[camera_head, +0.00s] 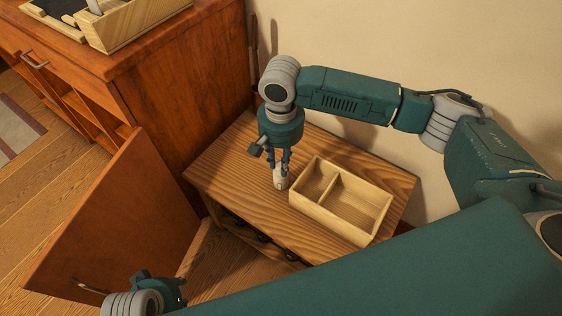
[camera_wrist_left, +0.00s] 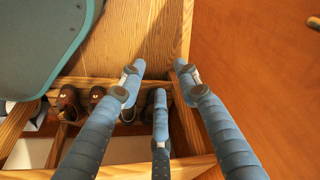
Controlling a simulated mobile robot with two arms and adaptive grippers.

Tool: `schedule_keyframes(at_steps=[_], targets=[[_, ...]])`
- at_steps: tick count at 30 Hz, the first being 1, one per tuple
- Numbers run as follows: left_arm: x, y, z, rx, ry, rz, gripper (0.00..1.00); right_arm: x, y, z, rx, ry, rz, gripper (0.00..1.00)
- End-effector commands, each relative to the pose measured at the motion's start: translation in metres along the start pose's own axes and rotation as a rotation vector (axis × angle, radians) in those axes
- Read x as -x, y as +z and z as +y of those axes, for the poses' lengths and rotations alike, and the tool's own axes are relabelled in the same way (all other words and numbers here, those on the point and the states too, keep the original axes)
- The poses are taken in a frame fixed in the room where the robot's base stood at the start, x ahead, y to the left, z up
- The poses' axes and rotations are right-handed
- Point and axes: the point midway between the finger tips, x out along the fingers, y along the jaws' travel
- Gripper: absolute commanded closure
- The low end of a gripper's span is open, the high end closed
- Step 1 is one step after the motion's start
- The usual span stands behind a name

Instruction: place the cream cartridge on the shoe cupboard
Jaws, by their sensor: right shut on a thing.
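The shoe cupboard (camera_head: 232,165) is a low striped-wood unit in the middle of the head view. My right gripper (camera_head: 281,168) points straight down over its top and is shut on the cream cartridge (camera_head: 280,181). The cartridge is upright, left of a divided wooden box, its lower end at or very near the cupboard top; I cannot tell whether it touches. The gripper's fingers hide its upper part. My left gripper (camera_head: 172,292) is low at the bottom left of the head view. In the left wrist view (camera_wrist_left: 158,85) its fingers are spread and empty.
The wooden box (camera_head: 352,213) with two empty compartments takes up the cupboard top's right part. A red-brown cabinet (camera_head: 190,80) stands to the left, its door (camera_head: 120,225) open near my left gripper. Shoes (camera_wrist_left: 70,100) sit inside the cupboard. A wall (camera_head: 400,55) is behind.

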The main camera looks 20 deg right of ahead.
Motion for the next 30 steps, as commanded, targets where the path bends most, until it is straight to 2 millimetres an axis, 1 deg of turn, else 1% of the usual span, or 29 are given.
schedule_keyframes(at_steps=[5, 12, 13, 15, 16, 28, 29, 30], targets=[[0.000, 0.000, 0.000, 0.000, 0.000, -0.001, 0.67, 0.001, 0.000, 0.000, 0.000, -0.001, 0.000, 0.93], [-0.007, 0.002, 0.000, -0.001, 0.000, -0.005, 0.67, -0.001, 0.000, 0.000, 0.000, 0.000, 0.000, 0.93], [-0.008, 0.002, 0.000, -0.001, 0.000, -0.006, 0.67, -0.002, 0.000, 0.000, 0.000, 0.000, 0.000, 0.75], [-0.009, 0.002, 0.000, -0.001, 0.000, -0.005, 0.67, -0.002, 0.000, 0.000, 0.000, 0.000, 0.000, 0.61], [-0.009, 0.002, 0.000, -0.001, 0.000, -0.005, 0.67, -0.002, 0.000, 0.000, 0.000, 0.000, 0.000, 0.58], [-0.007, 0.002, 0.001, -0.001, 0.001, -0.005, 0.67, 0.000, 0.000, -0.001, 0.001, -0.001, 0.001, 0.58], [0.000, -0.001, 0.001, 0.000, 0.001, 0.002, 0.67, 0.004, 0.000, -0.001, 0.001, -0.002, 0.001, 0.58], [-0.004, 0.000, 0.001, -0.001, 0.002, -0.001, 0.67, 0.011, 0.000, -0.001, 0.000, -0.003, 0.001, 0.58]])
